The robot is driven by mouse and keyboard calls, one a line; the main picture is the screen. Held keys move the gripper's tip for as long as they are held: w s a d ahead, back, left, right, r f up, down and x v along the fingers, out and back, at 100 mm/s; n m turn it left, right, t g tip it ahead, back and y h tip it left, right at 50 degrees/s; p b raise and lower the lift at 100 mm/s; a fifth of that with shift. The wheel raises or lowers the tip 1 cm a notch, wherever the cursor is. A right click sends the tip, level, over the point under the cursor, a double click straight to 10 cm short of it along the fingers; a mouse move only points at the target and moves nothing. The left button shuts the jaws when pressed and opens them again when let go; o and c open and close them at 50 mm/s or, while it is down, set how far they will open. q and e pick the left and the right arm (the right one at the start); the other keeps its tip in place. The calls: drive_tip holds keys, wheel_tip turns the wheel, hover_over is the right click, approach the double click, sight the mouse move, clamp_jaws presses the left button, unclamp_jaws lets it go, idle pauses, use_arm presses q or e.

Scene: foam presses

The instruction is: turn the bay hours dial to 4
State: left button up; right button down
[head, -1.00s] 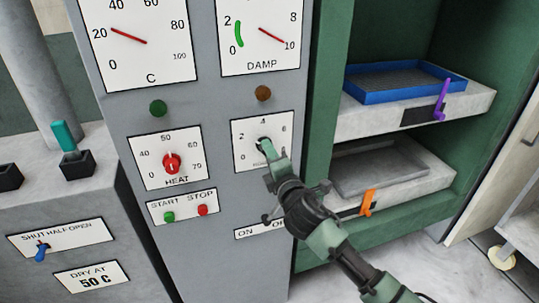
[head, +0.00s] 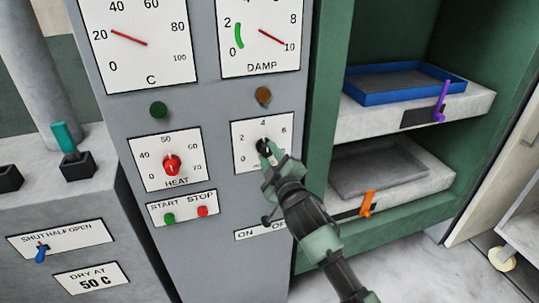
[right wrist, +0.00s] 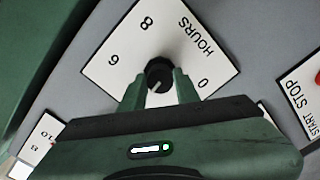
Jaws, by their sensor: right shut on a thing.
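The hours dial is a black round knob (head: 263,145) on a white plate (head: 243,131) on the grey panel, below the brown lamp. In the head view 2, 4, 6 and 0 show around it, with 4 at the top. My right gripper (head: 268,153) is at the knob. In the right wrist view its two green fingers (right wrist: 160,88) are shut on the knob (right wrist: 159,70), one on each side. A small pale mark on the knob points down and slightly left there, roughly between 2 and 4; its exact reading is unclear. The gripper hides 2 and 4 there. My left gripper is not in view.
A heat dial (head: 172,164) with a red knob sits left of the hours dial. Start and stop buttons (head: 186,214) are below it. An on/off plate (head: 247,234) is partly behind my arm. A green cabinet (head: 322,120) with shelves and trays stands to the right.

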drive_tip(key=shift+f+m, duration=0.15)
drive_tip(key=shift+m, duration=0.45)
drive_tip(key=c, duration=1)
unclamp_jaws()
drive_tip(key=shift+c, duration=0.2)
drive_tip(key=shift+s+d, duration=0.2)
drive_tip(key=shift+s, duration=0.3)
drive_tip(key=b+v, duration=0.1)
drive_tip(key=v, duration=0.5)
drive_tip(key=shift+s, duration=0.4)
drive_tip(key=shift+d, duration=0.1)
